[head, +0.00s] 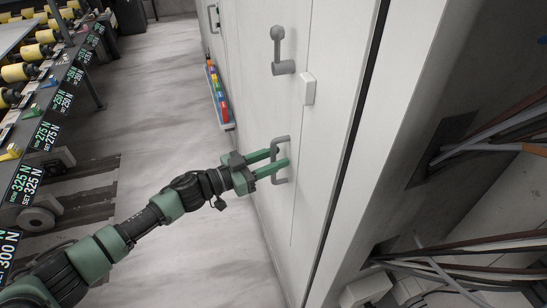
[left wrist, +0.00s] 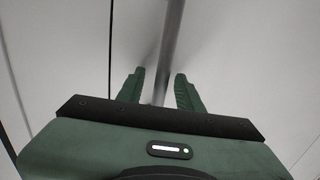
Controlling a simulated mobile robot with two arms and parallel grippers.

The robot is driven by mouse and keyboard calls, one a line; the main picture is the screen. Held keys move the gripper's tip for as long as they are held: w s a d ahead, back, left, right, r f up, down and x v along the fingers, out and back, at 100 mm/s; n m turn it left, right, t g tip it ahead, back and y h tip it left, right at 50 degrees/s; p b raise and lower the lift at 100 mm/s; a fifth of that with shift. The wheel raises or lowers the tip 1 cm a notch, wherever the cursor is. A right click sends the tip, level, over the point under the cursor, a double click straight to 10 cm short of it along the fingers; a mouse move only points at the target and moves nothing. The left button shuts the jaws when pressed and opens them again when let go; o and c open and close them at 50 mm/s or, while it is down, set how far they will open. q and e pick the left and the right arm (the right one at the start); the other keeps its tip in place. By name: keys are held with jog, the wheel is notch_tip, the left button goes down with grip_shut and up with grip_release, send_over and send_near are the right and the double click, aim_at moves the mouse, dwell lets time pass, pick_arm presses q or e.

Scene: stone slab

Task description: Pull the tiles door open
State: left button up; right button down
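A grey bar handle (head: 288,174) is fixed upright on a white door panel (head: 262,110) in the head view. The panel looks flush with the wall around it, and no label on it can be read. My left gripper (head: 280,159) reaches the handle with its green fingers at the middle of the bar. In the left wrist view, the bar (left wrist: 170,42) runs between the two open fingers (left wrist: 160,74), with a gap visible on each side. My right gripper is not in view.
A grey lever fitting (head: 283,66) and a small white box (head: 308,89) sit above the handle. A ledge with coloured items (head: 217,94) runs along the wall. A machine with rollers and displays (head: 45,130) stands left. Clear floor (head: 165,110) lies between.

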pick_arm(q)
grip_shut()
dwell(1.3)
